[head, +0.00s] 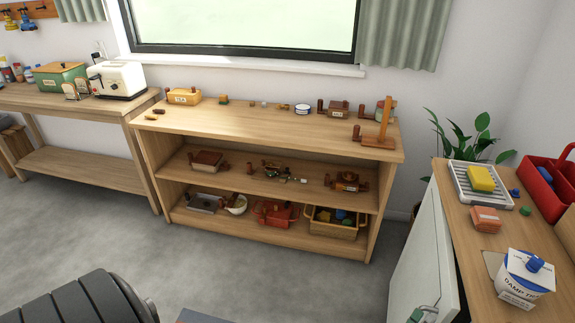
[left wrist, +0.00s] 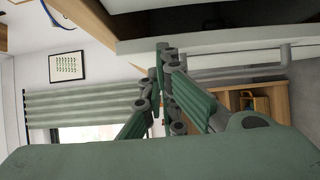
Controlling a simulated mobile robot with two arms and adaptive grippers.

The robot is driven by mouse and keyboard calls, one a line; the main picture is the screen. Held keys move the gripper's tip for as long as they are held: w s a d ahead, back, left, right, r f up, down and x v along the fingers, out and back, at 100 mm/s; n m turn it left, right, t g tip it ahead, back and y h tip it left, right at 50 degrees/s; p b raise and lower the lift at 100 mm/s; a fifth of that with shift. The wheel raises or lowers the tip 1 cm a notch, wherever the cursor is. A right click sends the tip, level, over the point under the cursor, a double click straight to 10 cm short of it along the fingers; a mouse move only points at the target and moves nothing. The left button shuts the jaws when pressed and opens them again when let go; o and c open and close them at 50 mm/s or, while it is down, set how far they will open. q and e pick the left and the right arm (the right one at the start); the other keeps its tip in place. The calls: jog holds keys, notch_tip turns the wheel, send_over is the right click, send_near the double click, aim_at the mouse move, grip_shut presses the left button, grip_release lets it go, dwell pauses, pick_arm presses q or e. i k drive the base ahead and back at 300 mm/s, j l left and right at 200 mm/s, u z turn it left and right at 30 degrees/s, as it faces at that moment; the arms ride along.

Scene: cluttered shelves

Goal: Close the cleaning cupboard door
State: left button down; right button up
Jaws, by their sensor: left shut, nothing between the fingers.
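The white cleaning cupboard door (head: 425,255) stands at the right in the head view, below the wooden cupboard top (head: 470,258). How far it stands open is hard to tell. In the left wrist view a pale panel (left wrist: 225,42) with a grey bar handle (left wrist: 240,72) crosses the upper right, with a dark space above it. My left gripper (left wrist: 163,58) is shut and empty, its green fingers together close below the panel. A small green part of it shows by the door's lower edge in the head view (head: 420,314). Contact is unclear. My right gripper is out of view.
A plant (head: 465,138) stands behind. A cluttered wooden shelf (head: 270,125) is at the back; grey floor (head: 260,275) before it is clear.

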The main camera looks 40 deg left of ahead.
aim_at(424, 278)
jog(key=k+l, duration=0.1)
jog(key=k, duration=0.25)
jog(key=k+l+z, duration=0.15)
jog(key=z, duration=0.25)
jog(key=k+l+z, duration=0.25)
jog(key=z, duration=0.15)
